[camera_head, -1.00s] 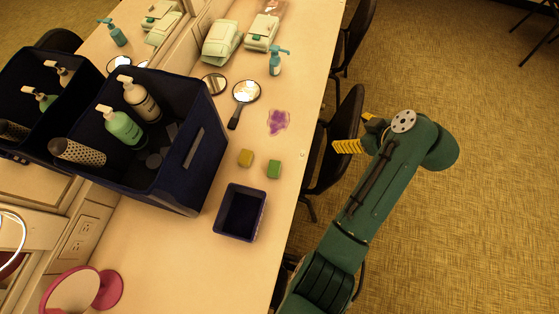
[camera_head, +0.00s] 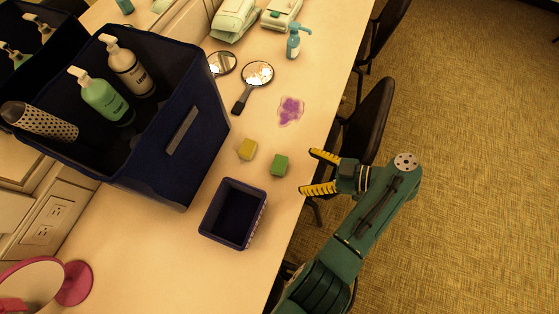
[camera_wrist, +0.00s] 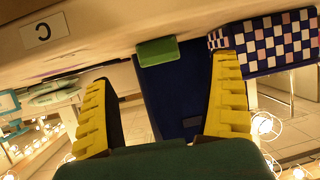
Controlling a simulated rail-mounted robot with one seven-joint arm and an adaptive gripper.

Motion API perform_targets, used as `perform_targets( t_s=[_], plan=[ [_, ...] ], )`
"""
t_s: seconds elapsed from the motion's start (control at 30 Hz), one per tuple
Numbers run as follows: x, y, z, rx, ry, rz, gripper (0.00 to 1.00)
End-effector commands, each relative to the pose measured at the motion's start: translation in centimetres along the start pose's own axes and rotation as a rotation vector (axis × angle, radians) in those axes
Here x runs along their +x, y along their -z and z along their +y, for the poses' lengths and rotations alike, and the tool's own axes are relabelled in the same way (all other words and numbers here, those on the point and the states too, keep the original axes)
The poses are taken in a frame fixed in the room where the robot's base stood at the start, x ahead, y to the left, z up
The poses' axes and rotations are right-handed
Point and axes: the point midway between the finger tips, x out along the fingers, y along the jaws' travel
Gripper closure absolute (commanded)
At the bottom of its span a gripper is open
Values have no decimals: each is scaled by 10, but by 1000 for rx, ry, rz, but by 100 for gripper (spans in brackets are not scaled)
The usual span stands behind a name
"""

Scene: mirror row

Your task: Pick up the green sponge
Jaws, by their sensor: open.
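The green sponge (camera_head: 280,165) is a small block on the counter near its right edge. In the wrist view the green sponge (camera_wrist: 157,51) shows ahead, centred between and beyond my fingers. My gripper (camera_head: 312,171) has yellow ridged fingers spread wide and empty. It is just to the right of the sponge, near the counter edge, and does not touch it. In the wrist view my gripper (camera_wrist: 170,100) also shows its two fingers apart, with nothing between them.
A yellow block (camera_head: 247,149) lies left of the sponge. A small dark blue box (camera_head: 207,222) stands below it. A large navy bin (camera_head: 205,150) with bottles stands left. A hand mirror (camera_head: 257,74), purple patch (camera_head: 290,110) and blue pump bottle (camera_head: 293,44) lie farther up. A dark chair (camera_head: 375,115) is right.

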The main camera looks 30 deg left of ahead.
Motion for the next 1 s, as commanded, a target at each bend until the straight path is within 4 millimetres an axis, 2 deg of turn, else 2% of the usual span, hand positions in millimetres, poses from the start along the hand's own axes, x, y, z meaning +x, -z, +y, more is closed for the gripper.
perform_targets(
  t_s=[0.03, 0.1, 0.37, 0.7, 1.0],
  plan=[
    [12, -6, -2, -2, 2, 0, 9],
    [22, -8, 0, -2, 1, -1, 9],
    [40, -2, 0, -1, 1, 0, 9],
    [83, 2, 2, -1, 2, -1, 9],
    [87, 8, 2, 2, 0, 0, 9]
  ],
)
